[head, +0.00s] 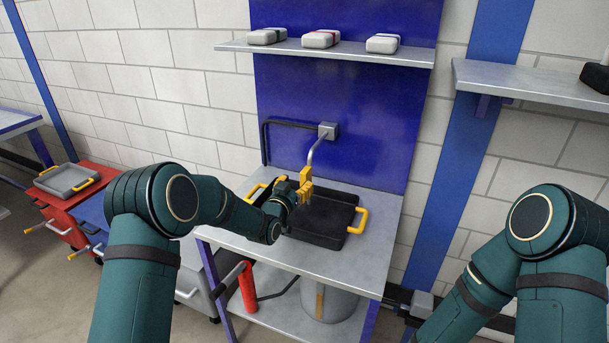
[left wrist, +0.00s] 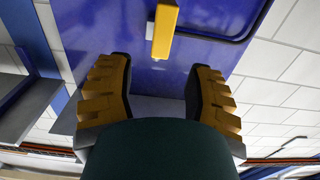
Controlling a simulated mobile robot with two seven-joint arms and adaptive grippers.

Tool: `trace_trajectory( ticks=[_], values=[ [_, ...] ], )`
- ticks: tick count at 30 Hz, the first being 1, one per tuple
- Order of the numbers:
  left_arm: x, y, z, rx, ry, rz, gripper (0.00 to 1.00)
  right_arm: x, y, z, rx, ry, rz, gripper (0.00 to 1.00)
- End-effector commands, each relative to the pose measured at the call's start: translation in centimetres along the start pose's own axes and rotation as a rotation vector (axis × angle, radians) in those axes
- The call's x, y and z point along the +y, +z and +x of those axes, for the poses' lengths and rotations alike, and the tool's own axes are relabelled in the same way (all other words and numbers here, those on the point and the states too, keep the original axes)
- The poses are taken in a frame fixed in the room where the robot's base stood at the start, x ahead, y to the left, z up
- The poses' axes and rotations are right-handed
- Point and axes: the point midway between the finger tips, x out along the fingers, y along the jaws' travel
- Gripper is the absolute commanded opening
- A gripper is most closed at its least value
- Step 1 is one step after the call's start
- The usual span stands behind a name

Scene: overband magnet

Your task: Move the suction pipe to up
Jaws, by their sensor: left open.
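The suction pipe (head: 314,150) is a grey bent tube that comes out of a grey box on the blue back panel and slopes down and left. Its yellow grip (left wrist: 164,32) shows in the left wrist view, ahead of the fingers and roughly between them. My left gripper (head: 303,190) is by the pipe's lower end, above the black tray, and hides part of it. In the left wrist view my left gripper (left wrist: 160,75) has its yellow fingers wide apart with nothing between them. My right arm shows at the right, but its gripper is out of view.
A black tray (head: 352,238) with yellow handles sits on the grey bench (head: 270,250) under the left gripper. A shelf (head: 335,50) with three small grey boxes is above. A red cart (head: 60,200) stands at the left. A bucket (head: 322,303) is below the bench.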

Motion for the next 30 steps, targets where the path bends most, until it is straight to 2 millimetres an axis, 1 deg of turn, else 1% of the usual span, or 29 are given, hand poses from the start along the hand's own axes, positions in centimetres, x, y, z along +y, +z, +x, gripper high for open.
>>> trace_trajectory(
  ticks=[1,6,12,18,26,27,29,30],
  values=[
    [0.1,0.1,0.9,0.002,0.0,0.0,0.53,0.1,0.0,0.2,0.001,0.0,0.0,0.34],
    [0.1,0.1,3.6,0.001,0.001,0.001,0.53,0.2,0.0,0.5,0.002,0.0,0.0,0.34],
    [0.1,0.1,5.7,0.0,0.001,0.0,0.53,0.2,-0.1,0.7,0.004,0.0,0.0,0.34],
    [0.0,0.1,6.6,-0.001,0.0,0.0,0.53,0.3,-0.1,0.8,0.004,0.0,0.0,0.34],
    [0.0,0.0,6.7,-0.001,0.0,-0.001,0.53,0.3,-0.1,0.7,0.004,0.0,0.0,0.34],
    [0.0,0.0,6.6,-0.001,0.0,-0.001,0.55,0.3,-0.1,0.7,0.004,0.0,0.0,0.34],
    [0.0,0.0,6.6,-0.001,0.0,-0.001,0.34,0.3,-0.1,0.7,0.004,0.0,0.0,0.34],
    [0.0,0.0,6.6,-0.001,0.0,-0.001,0.2,0.3,-0.1,0.7,0.004,0.0,0.0,0.34]
  ],
)
